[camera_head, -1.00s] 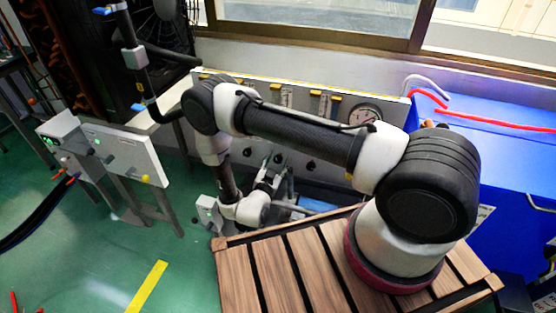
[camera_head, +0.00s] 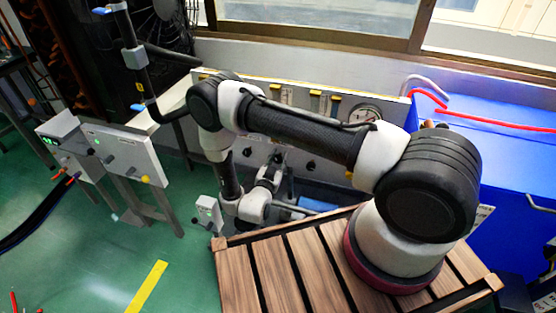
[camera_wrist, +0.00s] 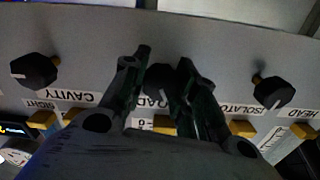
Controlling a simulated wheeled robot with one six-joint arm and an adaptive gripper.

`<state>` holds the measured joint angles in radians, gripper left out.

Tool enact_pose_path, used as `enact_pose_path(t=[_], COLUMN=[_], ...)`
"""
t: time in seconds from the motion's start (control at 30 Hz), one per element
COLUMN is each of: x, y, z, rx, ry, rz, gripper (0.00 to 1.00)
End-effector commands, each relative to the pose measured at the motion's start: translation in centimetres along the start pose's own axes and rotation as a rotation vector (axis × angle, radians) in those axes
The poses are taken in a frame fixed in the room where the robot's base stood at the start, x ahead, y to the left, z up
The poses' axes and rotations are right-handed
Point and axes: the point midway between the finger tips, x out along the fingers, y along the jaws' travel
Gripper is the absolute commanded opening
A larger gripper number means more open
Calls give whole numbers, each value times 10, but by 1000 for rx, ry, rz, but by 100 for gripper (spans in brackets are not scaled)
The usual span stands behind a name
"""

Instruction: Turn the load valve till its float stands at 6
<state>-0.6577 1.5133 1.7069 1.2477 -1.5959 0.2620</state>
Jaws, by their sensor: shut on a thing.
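In the wrist view the panel is upside down. The load valve's dark knob (camera_wrist: 158,97) sits between the two fingers of my gripper (camera_wrist: 166,62), over a partly covered label that reads "OAD". My gripper is shut on this knob, and the fingers hide its sides. In the head view my gripper (camera_head: 272,162) is at the lower part of the panel, partly hidden by my arm. Upright flow tubes with yellow ends (camera_head: 287,97) stand along the panel top. The load float's height cannot be read in either view.
In the wrist view a black knob (camera_wrist: 35,70) is left near the "CAVITY" label, and another (camera_wrist: 272,92) is right near "ISOLATOR" and "HEAD". A round gauge (camera_head: 365,114) is on the panel's right. A blue cabinet (camera_head: 510,150) stands right; a slatted wooden platform (camera_head: 268,268) is in front.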

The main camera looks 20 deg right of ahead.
Motion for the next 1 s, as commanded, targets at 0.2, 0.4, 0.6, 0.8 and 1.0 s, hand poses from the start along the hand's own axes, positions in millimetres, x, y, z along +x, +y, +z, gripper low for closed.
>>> enact_pose_path(t=[0.2,0.4,0.6,0.8,1.0], x=[0,0,-3,-33,-79], y=[0,0,0,-1,-2], z=[0,0,0,0,1], rx=[0,1,0,-1,0], ry=[0,0,-1,-1,-2], rz=[0,0,-1,-4,-6], gripper=[43,51,51,51,51])
